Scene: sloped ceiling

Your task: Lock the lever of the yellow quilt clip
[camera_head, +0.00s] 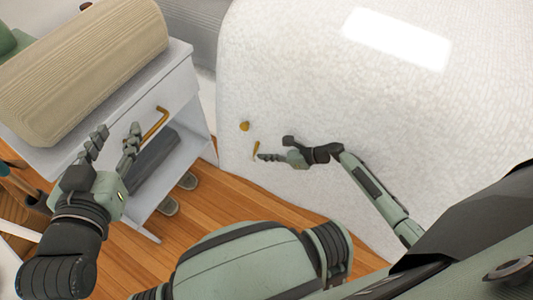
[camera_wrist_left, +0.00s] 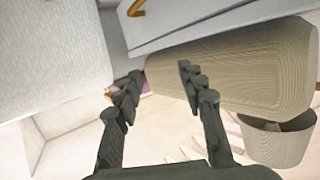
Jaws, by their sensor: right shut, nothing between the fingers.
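The yellow quilt clip shows in the head view as a round yellow piece (camera_head: 244,126) on the side of the white quilt (camera_head: 300,90), with a small yellow lever (camera_head: 256,149) just below it, tilted slightly. My right gripper (camera_head: 262,157) is shut and empty, its fingertips beside the lower end of the lever; I cannot tell whether they touch it. My left gripper (camera_head: 115,138) is open and empty in front of the nightstand, well to the left of the clip. Its spread fingers also show in the left wrist view (camera_wrist_left: 160,78).
A white nightstand (camera_head: 180,85) with a yellow handle (camera_head: 155,124) stands left of the bed and carries a large beige ribbed object (camera_head: 85,65). Slippers (camera_head: 168,205) lie on the wooden floor (camera_head: 200,220). A basket (camera_wrist_left: 275,145) shows in the left wrist view.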

